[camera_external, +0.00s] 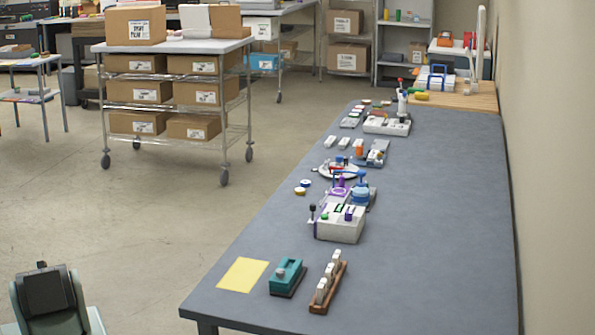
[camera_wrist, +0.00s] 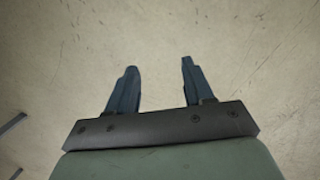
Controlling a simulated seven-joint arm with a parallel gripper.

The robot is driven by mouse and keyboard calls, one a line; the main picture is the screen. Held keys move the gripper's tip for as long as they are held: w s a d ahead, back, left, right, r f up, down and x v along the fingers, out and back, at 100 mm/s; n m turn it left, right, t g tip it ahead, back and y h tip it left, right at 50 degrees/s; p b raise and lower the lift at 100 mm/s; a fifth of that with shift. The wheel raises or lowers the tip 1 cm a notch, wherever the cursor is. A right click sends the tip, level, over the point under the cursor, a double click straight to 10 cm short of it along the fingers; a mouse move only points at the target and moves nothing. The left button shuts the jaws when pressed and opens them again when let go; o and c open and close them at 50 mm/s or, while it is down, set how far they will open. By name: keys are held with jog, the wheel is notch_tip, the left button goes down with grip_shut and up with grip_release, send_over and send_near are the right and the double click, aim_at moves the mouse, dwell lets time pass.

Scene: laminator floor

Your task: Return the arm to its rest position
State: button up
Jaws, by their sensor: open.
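My gripper (camera_wrist: 158,66) shows in the wrist view with its two dark blue fingers spread apart. Nothing is between them; only the pale, scuffed floor (camera_wrist: 160,30) lies beyond. In the external view a green-grey part of my arm with a dark cap shows at the bottom left corner, left of the table and apart from it. The fingers cannot be made out there.
The long grey table (camera_external: 430,260) holds a yellow sheet (camera_external: 243,274), a teal device (camera_external: 287,274), a wooden rack (camera_external: 328,285) and a white machine (camera_external: 341,222). A cart (camera_external: 175,85) with boxes stands behind. Floor left of the table is clear.

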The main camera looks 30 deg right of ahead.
jog(key=s+f+g, duration=0.2)
jog(key=s+f, duration=0.4)
jog(key=s, duration=0.4)
jog(key=s+f+g, duration=0.2)
jog(key=s+f, duration=0.3)
jog(key=s, duration=0.6)
jog(key=shift+s+f+g, duration=0.2)
jog(key=shift+f+g, duration=0.1)
jog(key=shift+f, duration=0.1)
